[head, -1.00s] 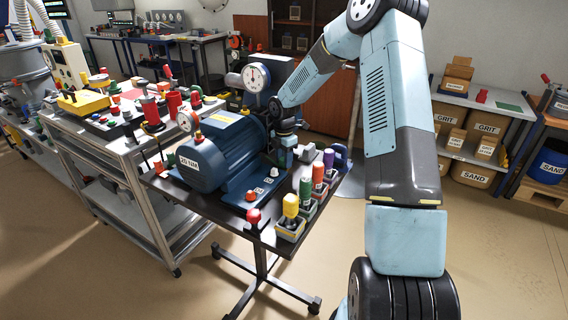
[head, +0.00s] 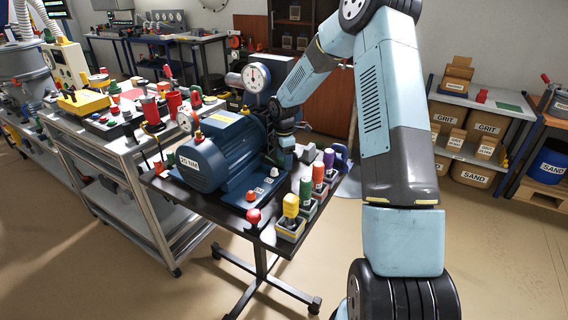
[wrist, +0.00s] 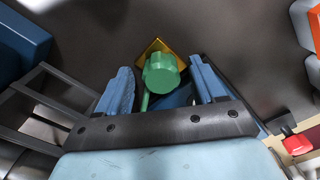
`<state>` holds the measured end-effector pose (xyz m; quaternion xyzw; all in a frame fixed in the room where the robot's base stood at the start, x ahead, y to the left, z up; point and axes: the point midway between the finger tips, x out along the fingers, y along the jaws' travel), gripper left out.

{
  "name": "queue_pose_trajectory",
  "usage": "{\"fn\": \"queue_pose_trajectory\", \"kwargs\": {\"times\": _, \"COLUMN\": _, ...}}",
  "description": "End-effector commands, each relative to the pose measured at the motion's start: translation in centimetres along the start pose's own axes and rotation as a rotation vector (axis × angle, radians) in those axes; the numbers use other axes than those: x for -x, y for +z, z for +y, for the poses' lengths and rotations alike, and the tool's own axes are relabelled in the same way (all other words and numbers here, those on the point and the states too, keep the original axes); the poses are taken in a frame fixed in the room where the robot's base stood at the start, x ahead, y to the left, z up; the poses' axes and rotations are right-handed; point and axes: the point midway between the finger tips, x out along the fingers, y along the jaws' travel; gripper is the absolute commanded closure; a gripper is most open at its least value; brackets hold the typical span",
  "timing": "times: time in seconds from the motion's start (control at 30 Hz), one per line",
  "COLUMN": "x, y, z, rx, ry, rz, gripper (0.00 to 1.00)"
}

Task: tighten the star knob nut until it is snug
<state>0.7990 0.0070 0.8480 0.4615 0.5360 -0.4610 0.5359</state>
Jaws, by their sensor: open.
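My gripper (wrist: 159,68) is open in the wrist view, with one blue-padded finger on each side of a green faceted knob (wrist: 161,73). A thin green stem runs down from the knob, and an orange-yellow diamond-shaped piece (wrist: 157,47) shows just behind it. Dark gaps show between the knob and both fingers. I cannot tell whether this knob is the star knob nut. In the head view my gripper (head: 285,140) is small and low at the far right end of the blue motor (head: 220,152); the knob between its fingers is hidden there.
The motor stands on a dark table (head: 165,186). Yellow (head: 291,206), green (head: 306,190), orange and purple handled tools stand in holders along its right side. A round dial gauge (head: 256,77) rises behind the motor. A grey cart (head: 150,215) is close on the left.

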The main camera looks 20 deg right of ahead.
Motion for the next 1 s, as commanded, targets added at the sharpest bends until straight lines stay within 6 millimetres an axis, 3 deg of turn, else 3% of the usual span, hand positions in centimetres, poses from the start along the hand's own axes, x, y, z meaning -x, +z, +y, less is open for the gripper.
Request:
{"fn": "queue_pose_trajectory", "kwargs": {"times": 0.17, "x": 0.1, "y": 0.0, "z": -0.1, "rx": 0.0, "ry": -0.002, "rz": 0.0, "gripper": 0.29}}
{"fn": "queue_pose_trajectory", "kwargs": {"times": 0.33, "x": 1.5, "y": 0.0, "z": 0.0, "rx": 0.001, "ry": 0.0, "rz": -0.001, "gripper": 0.29}}
{"fn": "queue_pose_trajectory", "kwargs": {"times": 0.8, "x": 10.3, "y": 0.1, "z": 0.1, "rx": 0.0, "ry": 0.001, "rz": -0.001, "gripper": 0.29}}
{"fn": "queue_pose_trajectory", "kwargs": {"times": 1.0, "x": 12.8, "y": 0.1, "z": 0.1, "rx": -0.001, "ry": 0.001, "rz": -0.001, "gripper": 0.29}}
